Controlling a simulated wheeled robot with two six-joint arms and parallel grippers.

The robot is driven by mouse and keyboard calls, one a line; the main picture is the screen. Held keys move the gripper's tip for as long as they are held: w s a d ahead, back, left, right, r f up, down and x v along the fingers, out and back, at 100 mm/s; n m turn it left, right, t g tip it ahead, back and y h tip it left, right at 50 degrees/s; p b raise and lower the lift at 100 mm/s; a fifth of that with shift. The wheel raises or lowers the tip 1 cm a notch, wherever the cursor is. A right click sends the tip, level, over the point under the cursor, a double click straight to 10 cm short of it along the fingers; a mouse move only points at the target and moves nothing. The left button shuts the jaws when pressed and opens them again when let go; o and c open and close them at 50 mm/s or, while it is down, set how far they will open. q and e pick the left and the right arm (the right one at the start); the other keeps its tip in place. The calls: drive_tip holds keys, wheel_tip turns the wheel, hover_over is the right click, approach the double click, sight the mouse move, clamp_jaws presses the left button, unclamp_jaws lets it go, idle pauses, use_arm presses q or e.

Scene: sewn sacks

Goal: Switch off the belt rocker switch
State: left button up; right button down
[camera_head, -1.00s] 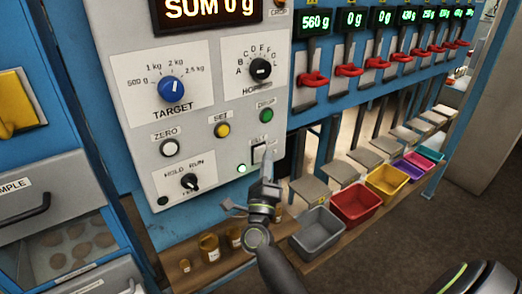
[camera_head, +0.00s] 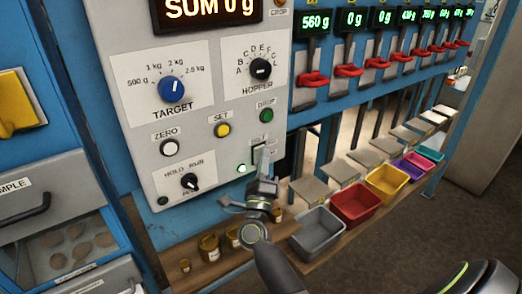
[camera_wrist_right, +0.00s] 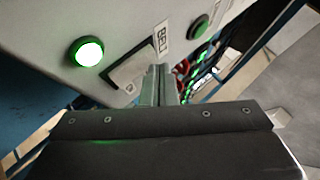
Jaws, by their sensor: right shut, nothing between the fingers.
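The belt rocker switch (camera_wrist_right: 128,74) is a pale rocker in a dark frame under the BELT label (camera_wrist_right: 161,42) on the grey panel. In the head view my right gripper mostly covers it. A lit green lamp (camera_head: 241,169) is left of the switch; it also shows in the wrist view (camera_wrist_right: 89,52). My right gripper (camera_head: 262,155) is shut and empty. Its fingertips (camera_wrist_right: 158,78) are right at the switch's edge; I cannot tell whether they touch it. My left gripper is not in view.
The green DROP button (camera_head: 266,116), the yellow SET button (camera_head: 222,130) and the HOLD/RUN knob (camera_head: 189,181) are close by on the panel. Below are a wooden shelf with brown jars (camera_head: 209,247) and several coloured bins, including a grey bin (camera_head: 317,233).

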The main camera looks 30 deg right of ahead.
idle(0.5)
drive_tip(key=shift+s, duration=0.7)
drive_tip(key=shift+f, duration=0.1)
drive_tip(key=s, duration=0.5)
drive_tip(key=shift+d+f, duration=0.2)
drive_tip(key=shift+f, duration=0.05)
